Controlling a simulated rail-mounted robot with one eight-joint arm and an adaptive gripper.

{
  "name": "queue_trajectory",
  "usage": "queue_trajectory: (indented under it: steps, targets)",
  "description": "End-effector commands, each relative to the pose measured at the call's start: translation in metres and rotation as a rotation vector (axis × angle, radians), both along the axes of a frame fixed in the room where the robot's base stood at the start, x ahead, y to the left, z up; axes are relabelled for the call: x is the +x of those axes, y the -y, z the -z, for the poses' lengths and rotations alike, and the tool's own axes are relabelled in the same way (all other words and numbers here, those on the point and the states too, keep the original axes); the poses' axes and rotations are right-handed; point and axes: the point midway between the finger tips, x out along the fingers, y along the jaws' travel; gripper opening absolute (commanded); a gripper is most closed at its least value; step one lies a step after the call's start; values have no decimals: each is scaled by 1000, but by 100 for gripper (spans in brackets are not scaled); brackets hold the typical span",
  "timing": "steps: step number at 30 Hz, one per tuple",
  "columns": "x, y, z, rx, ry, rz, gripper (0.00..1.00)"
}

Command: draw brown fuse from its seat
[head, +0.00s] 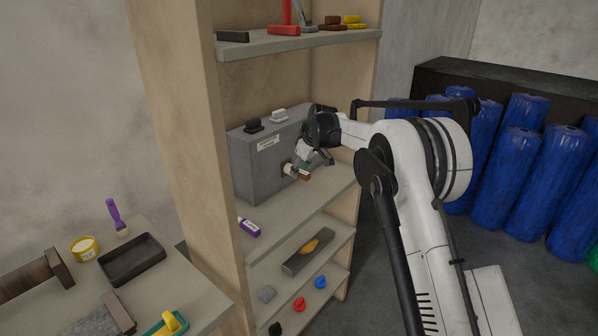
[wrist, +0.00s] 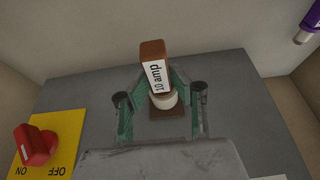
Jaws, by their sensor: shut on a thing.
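The brown fuse (wrist: 152,50) has a white "10 amp" label and a whitish round part below it, and stands out from a brown square seat (wrist: 168,114) on the grey box (head: 250,171). In the head view the brown fuse end (head: 305,177) shows just beyond the fingers. My gripper (wrist: 158,84) is shut on the fuse, one green-padded finger on each side. Whether the fuse's inner end is still inside the seat cannot be told.
A red switch knob (wrist: 36,145) on a yellow ON/OFF plate is beside the seat. A purple-and-white item (head: 248,228) lies on a shelf. The shelf unit's upright (head: 183,130) is at left.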

Motion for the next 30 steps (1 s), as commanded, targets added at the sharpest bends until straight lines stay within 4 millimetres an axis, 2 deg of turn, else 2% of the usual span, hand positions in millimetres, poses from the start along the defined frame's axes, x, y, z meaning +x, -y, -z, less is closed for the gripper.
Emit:
queue_trajectory:
  steps: [30]
  targets:
    - [-18, 25, 0, 0, 0, 1, 0]
